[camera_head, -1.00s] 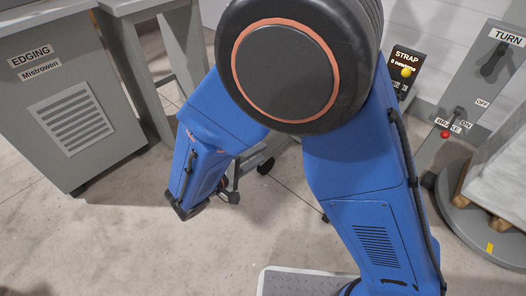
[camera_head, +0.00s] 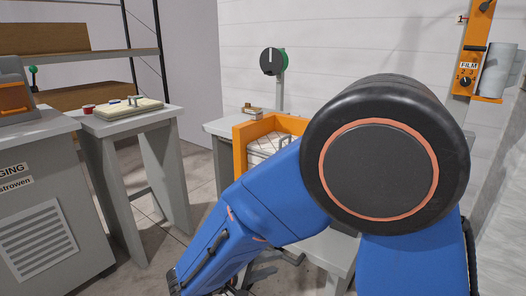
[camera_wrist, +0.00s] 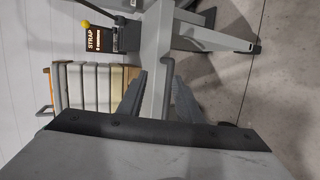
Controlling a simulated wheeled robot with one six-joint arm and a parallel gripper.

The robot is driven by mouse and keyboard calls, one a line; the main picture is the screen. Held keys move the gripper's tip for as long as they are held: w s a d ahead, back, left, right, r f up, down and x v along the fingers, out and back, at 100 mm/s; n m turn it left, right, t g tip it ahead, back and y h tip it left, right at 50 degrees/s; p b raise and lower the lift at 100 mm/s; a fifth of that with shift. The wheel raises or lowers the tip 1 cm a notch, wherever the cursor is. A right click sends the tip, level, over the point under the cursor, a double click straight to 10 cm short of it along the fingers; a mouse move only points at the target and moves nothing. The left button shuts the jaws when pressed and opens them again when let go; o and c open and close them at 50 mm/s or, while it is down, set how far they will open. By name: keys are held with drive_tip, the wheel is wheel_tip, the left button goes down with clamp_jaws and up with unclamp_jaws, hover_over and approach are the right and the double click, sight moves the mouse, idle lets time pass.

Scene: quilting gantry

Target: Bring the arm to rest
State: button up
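My blue arm fills the lower right of the head view, its large dark round joint in front. Its forearm slopes down to the lower left, and its end is cut off at the bottom edge. In the wrist view my gripper (camera_wrist: 156,82) has its two grey fingers apart, with nothing held between them. A grey post or frame of the place shows behind the fingers.
In the head view an EDGING cabinet (camera_head: 39,240) stands left, beside a grey table (camera_head: 100,125) with a pale pad. An orange-sided bin (camera_head: 240,150) is partly behind my arm. A FILM panel (camera_head: 470,62) is upper right. The wrist view shows a STRAP sign (camera_wrist: 93,41).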

drive_tip(key=s+d+r+m+g+y, duration=0.1)
drive_tip(key=s+d+r+m+g, duration=0.15)
drive_tip(key=d, duration=0.65)
drive_tip(key=s+d+r+m+g+y, duration=0.15)
drive_tip(key=d+g, duration=0.25)
drive_tip(key=d, duration=0.5)
drive_tip(key=s+d+r+m+t+y, duration=0.1)
drive_tip(key=s+d+r+m+y, duration=0.1)
drive_tip(key=s, duration=0.4)
drive_tip(key=s+d+r+m+t+y, duration=0.2)
drive_tip(key=s+d+r+y, duration=0.3)
drive_tip(key=s+d+y, duration=0.1)
drive_tip(key=shift+s+d+r, duration=0.15)
drive_tip(key=shift+s+d, duration=0.05)
drive_tip(key=shift+d, duration=0.4)
idle(0.4)
